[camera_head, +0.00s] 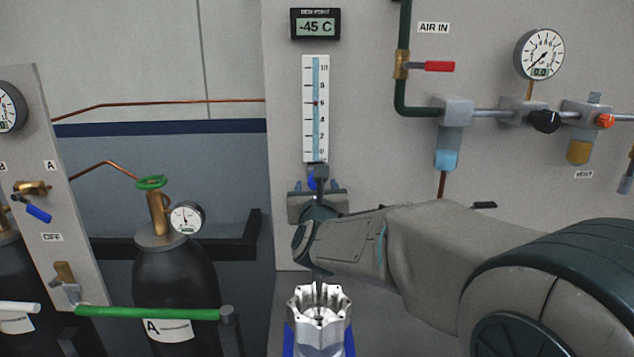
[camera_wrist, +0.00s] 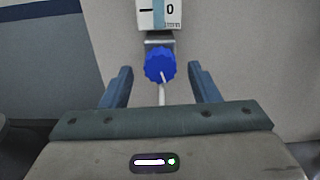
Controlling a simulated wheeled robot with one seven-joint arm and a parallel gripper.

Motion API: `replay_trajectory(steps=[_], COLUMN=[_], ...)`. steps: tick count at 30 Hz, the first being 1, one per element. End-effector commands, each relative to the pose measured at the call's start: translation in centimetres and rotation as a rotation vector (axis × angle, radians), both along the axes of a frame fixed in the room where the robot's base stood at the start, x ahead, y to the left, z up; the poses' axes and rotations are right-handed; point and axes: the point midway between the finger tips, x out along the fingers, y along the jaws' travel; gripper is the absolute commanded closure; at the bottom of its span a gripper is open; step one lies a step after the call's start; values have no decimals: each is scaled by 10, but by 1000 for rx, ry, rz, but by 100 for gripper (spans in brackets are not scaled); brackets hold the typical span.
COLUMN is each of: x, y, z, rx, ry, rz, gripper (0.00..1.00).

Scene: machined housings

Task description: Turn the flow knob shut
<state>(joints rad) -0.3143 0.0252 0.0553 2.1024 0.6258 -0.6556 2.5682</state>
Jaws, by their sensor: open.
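The flow knob (camera_wrist: 160,64) is a blue, ridged knob below the flow meter (camera_head: 316,108), a white vertical scale with a blue tube. In the head view the knob (camera_head: 312,181) is mostly hidden behind my gripper (camera_head: 318,190). In the wrist view my gripper (camera_wrist: 160,88) is open, with one finger on each side of the knob and clear gaps to it. The knob lies slightly beyond the fingertips. A thin pale hose or rod runs from the knob down toward my gripper.
A machined housing (camera_head: 318,305) on a blue stand is below my gripper. A gas cylinder (camera_head: 170,275) with a gauge stands at left, behind a green bar (camera_head: 147,313). Air piping with a red-handled valve (camera_head: 438,66), a black knob (camera_head: 545,121) and a gauge (camera_head: 539,54) is at upper right.

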Motion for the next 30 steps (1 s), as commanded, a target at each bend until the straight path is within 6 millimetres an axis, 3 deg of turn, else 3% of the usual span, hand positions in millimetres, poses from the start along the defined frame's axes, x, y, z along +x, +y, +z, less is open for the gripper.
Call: replay_trajectory(steps=[6, 16, 17, 21, 30], x=[17, 20, 20, 19, 19], y=[0, 0, 0, 0, 0], z=[0, 0, 0, 0, -1], rx=[0, 0, 0, 0, -20], ry=[1, 0, 0, 0, -1], rz=[-1, 0, 0, 0, 0], gripper=[45, 45, 50, 89, 90])
